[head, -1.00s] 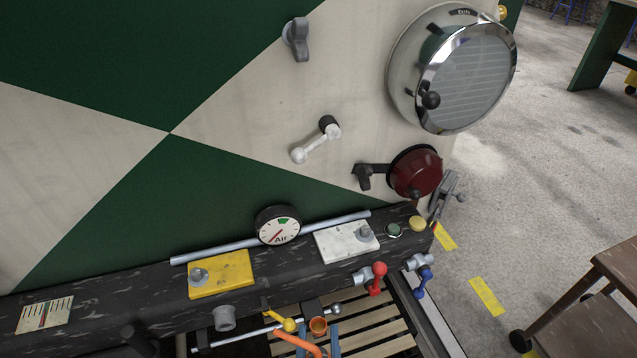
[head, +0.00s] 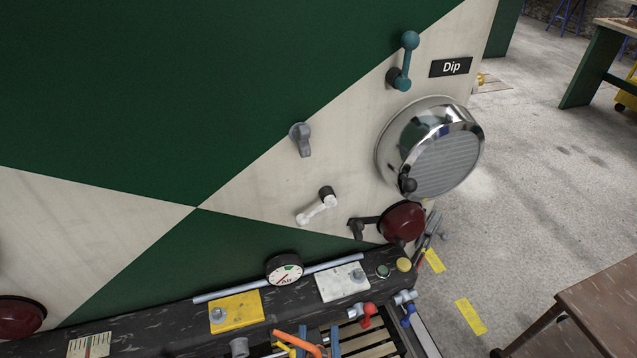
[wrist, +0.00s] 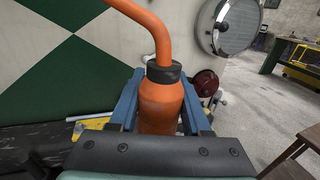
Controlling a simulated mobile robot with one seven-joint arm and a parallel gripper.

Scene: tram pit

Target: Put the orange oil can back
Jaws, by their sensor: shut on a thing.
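The orange oil can (wrist: 160,105) stands upright between the blue fingers of my gripper (wrist: 161,110) in the wrist view, with a dark collar and an orange spout rising out of the top of the picture. My gripper is shut on the can. In the head view only the can's orange spout (head: 300,342) and the tips of the blue fingers (head: 319,342) show at the bottom edge; the can's body is hidden below the picture. They are in front of the dark beam.
The dark beam (head: 160,335) carries a yellow plate (head: 236,312), a white plate (head: 342,282) and an air gauge (head: 284,268). Red (head: 367,313) and blue taps stick out at its front. A chrome headlamp (head: 432,150) juts from the panel. A brown wooden table (head: 605,300) stands at right.

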